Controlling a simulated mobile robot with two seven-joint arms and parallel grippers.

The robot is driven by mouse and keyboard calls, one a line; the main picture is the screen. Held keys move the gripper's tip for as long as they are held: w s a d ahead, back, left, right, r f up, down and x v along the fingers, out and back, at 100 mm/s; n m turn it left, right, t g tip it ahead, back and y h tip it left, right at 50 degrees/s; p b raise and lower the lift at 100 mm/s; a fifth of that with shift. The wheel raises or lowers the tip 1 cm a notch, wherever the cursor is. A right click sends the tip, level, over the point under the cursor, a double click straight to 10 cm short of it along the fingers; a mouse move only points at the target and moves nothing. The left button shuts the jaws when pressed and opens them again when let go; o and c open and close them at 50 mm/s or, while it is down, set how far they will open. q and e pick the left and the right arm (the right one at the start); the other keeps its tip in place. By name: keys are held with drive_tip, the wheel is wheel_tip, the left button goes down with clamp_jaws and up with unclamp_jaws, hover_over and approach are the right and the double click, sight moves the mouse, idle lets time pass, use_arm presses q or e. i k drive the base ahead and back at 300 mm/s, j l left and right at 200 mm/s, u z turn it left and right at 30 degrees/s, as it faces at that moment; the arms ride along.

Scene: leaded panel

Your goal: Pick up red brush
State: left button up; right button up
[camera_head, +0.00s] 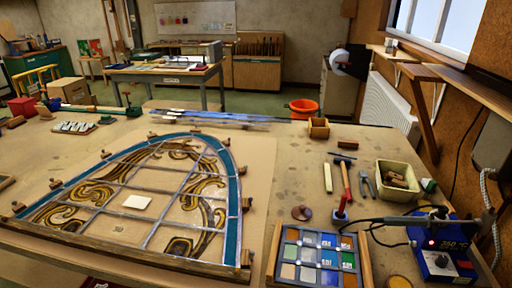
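No other thing in view is clearly a red brush. Neither of my grippers is in view.
The arched leaded panel (232,232) fills the bench's left and middle. A glass sample tray (272,262), a cream tub (380,184) and a blue soldering station (425,262) crowd the right. Pliers (367,184) lie beside the tub. Bare bench (285,165) shows right of the panel.

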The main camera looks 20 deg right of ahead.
sight(344, 197)
drive_tip(key=z, duration=1.3)
